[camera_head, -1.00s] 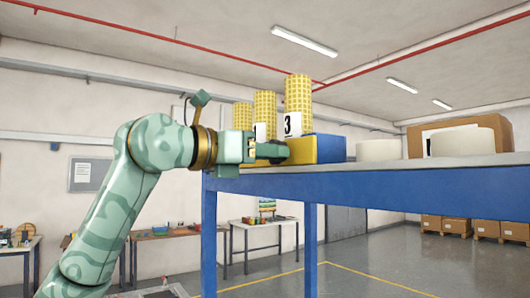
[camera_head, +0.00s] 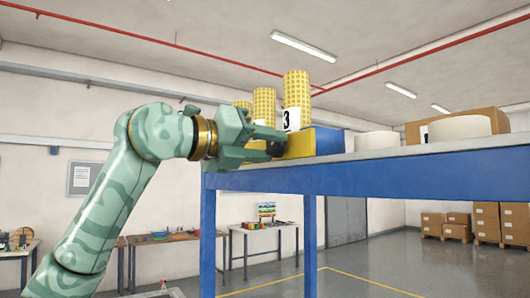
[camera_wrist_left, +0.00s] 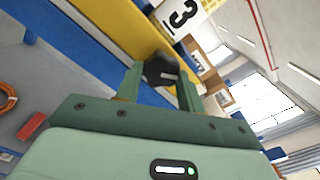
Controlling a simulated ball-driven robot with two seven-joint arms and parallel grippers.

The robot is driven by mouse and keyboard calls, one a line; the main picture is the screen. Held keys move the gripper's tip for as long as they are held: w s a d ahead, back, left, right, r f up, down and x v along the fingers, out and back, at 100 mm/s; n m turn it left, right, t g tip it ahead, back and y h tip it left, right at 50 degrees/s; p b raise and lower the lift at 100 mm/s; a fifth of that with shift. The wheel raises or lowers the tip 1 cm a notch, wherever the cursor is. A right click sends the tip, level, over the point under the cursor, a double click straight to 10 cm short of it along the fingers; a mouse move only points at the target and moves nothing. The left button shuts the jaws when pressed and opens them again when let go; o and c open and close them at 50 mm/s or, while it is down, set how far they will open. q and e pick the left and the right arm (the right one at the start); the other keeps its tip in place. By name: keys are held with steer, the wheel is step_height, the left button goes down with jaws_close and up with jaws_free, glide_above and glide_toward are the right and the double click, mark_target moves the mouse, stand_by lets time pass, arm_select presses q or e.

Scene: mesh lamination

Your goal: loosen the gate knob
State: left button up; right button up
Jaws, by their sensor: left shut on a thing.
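The gate knob (camera_wrist_left: 160,70) is a dark, lobed knob on the front of a yellow bar (camera_wrist_left: 118,27). In the left wrist view it sits between the two fingers of my left gripper (camera_wrist_left: 161,76), which is shut on it. In the head view the left gripper (camera_head: 268,142) reaches the knob (camera_head: 277,148) at the left end of the yellow and blue unit (camera_head: 301,143) on the blue table (camera_head: 345,181). The gripper is rolled at a slant. My right gripper is not in view.
Yellow mesh rolls (camera_head: 297,90) stand behind the bar, the nearest by a card marked 3 (camera_head: 291,119). White rolls (camera_head: 377,141) and a cardboard box (camera_head: 412,133) lie to the right on the table. The floor beneath is open.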

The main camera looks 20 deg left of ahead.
arm_select(q)
steer(key=n+b, duration=0.2)
steer(key=n, duration=0.3)
steer(key=shift+n, duration=0.3)
steer(key=n+b, duration=0.2)
steer(key=n, duration=0.3)
steer(key=shift+r, duration=0.15)
steer(key=shift+n, duration=0.3)
steer(key=o, duration=1)
steer(key=b+v, duration=0.3)
steer(key=v, duration=1.3)
steer(key=shift+a, duration=0.2)
